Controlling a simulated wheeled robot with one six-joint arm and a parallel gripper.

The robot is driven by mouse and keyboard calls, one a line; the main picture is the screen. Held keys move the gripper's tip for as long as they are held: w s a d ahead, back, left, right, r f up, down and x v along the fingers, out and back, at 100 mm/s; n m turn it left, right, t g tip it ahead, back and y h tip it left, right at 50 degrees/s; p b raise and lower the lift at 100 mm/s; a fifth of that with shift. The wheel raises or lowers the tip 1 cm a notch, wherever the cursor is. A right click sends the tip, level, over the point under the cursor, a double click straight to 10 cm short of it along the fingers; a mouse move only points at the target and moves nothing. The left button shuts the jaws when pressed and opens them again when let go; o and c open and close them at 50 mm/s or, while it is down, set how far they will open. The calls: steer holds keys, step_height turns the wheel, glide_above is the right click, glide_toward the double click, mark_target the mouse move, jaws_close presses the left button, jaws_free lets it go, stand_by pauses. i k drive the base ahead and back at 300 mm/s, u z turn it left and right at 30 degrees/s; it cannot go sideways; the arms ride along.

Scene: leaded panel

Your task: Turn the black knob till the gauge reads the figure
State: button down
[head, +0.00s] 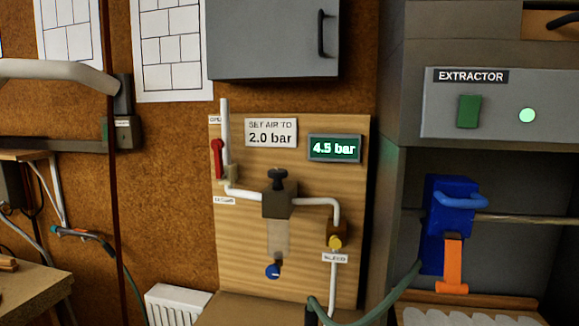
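The black knob (278,178) sits on top of a brown regulator block (279,203) on a pale wooden board (235,270). The gauge (334,149) is a green display at the board's upper right and reads 4.5 bar. A white sign (271,132) to its left reads "SET AIR TO 2.0 bar". My gripper is not in the head view, and nothing touches the knob.
A red lever (217,158) is on the left pipe. A yellow knob (335,242) sits above the "BLEED" label; a blue knob (273,271) hangs below the regulator. A grey cabinet (272,38) overhangs the board. A green hose (385,305) crosses lower right.

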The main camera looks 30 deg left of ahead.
mark_target(277, 175)
steer(key=u, duration=1.6)
steer(key=i, duration=0.45)
steer(key=u, duration=0.1)
